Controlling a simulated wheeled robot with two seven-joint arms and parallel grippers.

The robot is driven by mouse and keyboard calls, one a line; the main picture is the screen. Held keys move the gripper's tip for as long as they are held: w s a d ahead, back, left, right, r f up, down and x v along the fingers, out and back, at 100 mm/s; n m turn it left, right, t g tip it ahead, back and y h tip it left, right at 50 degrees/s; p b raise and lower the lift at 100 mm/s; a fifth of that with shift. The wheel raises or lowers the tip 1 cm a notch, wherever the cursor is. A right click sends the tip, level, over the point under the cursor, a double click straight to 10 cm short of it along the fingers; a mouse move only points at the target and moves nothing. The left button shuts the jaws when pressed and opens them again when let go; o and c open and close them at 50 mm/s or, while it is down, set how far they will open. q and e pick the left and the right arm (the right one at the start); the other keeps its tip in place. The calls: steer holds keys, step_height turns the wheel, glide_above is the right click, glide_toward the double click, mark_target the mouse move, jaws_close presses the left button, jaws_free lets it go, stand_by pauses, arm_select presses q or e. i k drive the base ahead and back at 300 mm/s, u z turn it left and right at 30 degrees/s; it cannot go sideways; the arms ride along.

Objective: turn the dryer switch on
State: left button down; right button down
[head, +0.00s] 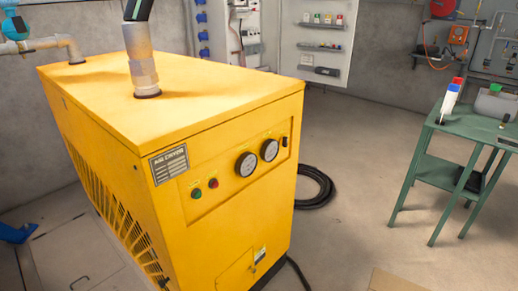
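The dryer (220,125) is a large yellow cabinet in the left half of the head view, with an "AIR DRYER" plate on its front. A small black switch (285,141) sits at the right end of the front panel, beside two round gauges (257,158). It is too small to tell which way it is set. A green button (196,193) and a red button (213,183) are at the panel's left end. Neither of my grippers shows in the head view.
A pipe (142,65) rises from the dryer's top. A black hose (318,190) lies coiled on the floor behind its right side. A green table (440,147) holding several items stands at right. The floor between is mostly clear.

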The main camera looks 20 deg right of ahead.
mark_target(283, 140)
steer(key=z, duration=1.65)
steer(key=i, duration=0.95)
steer(key=u, duration=1.9)
